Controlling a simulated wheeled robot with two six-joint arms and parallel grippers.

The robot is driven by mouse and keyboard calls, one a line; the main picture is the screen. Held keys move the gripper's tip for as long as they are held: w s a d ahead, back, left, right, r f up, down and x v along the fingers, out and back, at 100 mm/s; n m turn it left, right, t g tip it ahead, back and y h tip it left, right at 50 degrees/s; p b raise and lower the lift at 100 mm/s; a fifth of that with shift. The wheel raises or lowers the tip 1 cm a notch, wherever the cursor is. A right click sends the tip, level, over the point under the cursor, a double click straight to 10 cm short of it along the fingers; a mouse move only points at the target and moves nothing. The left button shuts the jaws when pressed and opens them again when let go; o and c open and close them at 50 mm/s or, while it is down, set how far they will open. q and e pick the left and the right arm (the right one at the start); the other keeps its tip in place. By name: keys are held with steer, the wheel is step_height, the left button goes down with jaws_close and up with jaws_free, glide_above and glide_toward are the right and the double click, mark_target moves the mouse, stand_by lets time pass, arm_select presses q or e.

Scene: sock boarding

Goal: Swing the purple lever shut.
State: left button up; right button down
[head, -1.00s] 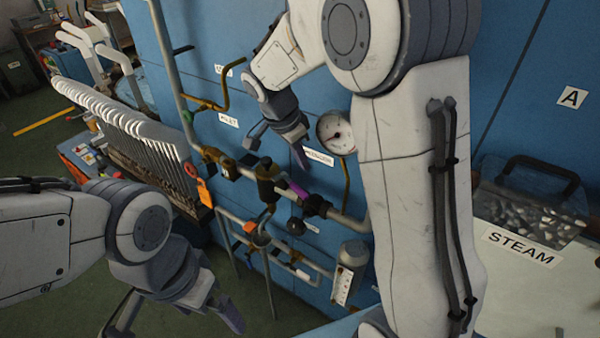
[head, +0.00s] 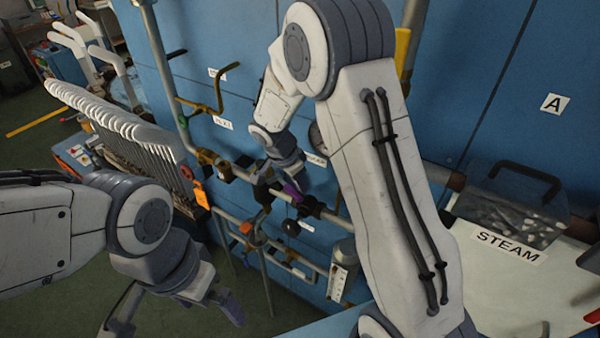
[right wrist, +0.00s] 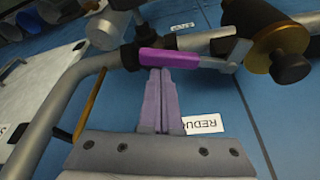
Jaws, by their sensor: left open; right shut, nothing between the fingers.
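The purple lever (right wrist: 168,58) lies nearly level across the upper middle of the right wrist view, along the pipe, its grey arm reaching right toward a brass valve body (right wrist: 280,35). My right gripper (right wrist: 160,74) is shut and empty, its fingertips right at the purple grip; whether they press on it I cannot tell. In the head view my right gripper (head: 296,180) is at the pipe, and its fingers overlap the lever so that the two purples are hard to separate. My left gripper (head: 225,304) is open and empty at lower left, away from the lever.
An orange tag (head: 200,194) hangs to the left. A rack of white boards (head: 120,122) stands farther left. A clear bin (head: 510,205) stands at right.

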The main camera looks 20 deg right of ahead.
steer(key=shift+d+f, duration=0.1)
steer(key=shift+f, duration=0.05)
steer(key=shift+d, duration=0.4)
steer(key=shift+a, duration=0.25)
steer(key=shift+a+f+b, duration=0.1)
steer(key=shift+a+b, duration=0.3)
steer(key=shift+b, duration=0.1)
steer(key=shift+s+m, duration=0.15)
steer(key=shift+m, duration=0.25)
